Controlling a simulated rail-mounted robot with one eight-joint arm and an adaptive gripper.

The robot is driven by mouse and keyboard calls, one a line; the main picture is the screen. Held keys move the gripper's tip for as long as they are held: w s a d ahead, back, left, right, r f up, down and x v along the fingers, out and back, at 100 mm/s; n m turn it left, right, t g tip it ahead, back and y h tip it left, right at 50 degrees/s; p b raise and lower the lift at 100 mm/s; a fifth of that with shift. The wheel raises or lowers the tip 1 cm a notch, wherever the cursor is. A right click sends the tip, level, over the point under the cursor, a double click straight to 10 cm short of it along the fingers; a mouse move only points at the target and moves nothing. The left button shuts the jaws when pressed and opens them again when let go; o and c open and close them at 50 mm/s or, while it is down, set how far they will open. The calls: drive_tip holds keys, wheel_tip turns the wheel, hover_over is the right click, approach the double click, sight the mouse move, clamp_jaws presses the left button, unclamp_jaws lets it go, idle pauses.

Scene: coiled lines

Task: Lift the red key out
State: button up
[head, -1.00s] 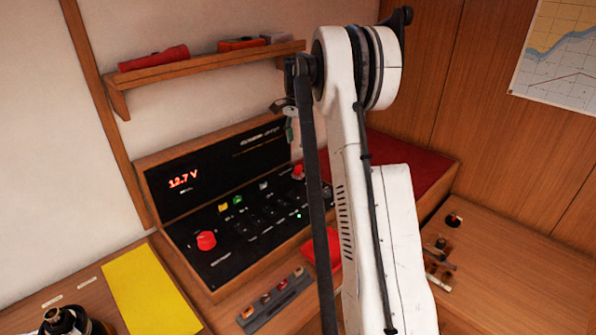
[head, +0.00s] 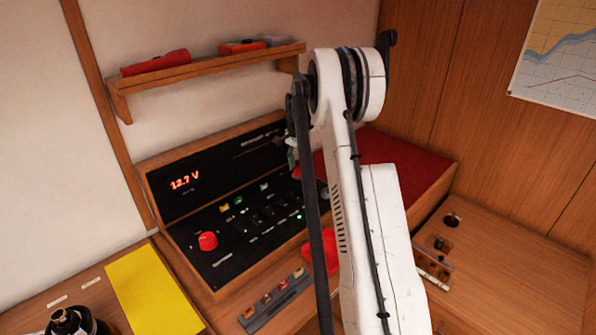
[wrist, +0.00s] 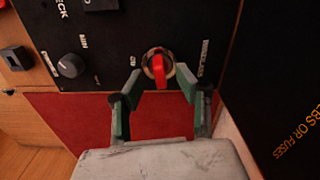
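The red key (wrist: 158,68) sits upright in a round metal-rimmed lock on the black panel, by the label WINDLASS, in the wrist view. My gripper (wrist: 157,80) is open. Its two green-sided fingertips stand one on each side of the key with a gap to it; whether they are at the key's depth I cannot tell. In the head view my gripper (head: 292,155) is partly hidden behind my arm, over the panel's right end, and a small red patch that seems to be the key (head: 296,173) shows just below it.
The panel (head: 250,255) also carries a large red knob (head: 207,240) and several small switches. A black knob (wrist: 70,66) is left of the key. A dark upright board (wrist: 282,80) stands close on the right in the wrist view. A red surface (head: 420,160) lies behind.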

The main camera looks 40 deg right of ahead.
drive_tip(key=shift+f, duration=0.95)
clamp_jaws()
drive_tip(key=shift+r, duration=0.2)
wheel_tip(320, 180, up, 4)
drive_tip(key=shift+f+b, duration=0.1)
drive_tip(key=shift+b, duration=0.35)
drive_tip(key=a+r+b, duration=0.2)
drive_tip(key=a+r, duration=0.5)
drive_tip(key=a, duration=0.4)
drive_tip(key=shift+w+a, duration=0.35)
drive_tip(key=shift+w, duration=0.05)
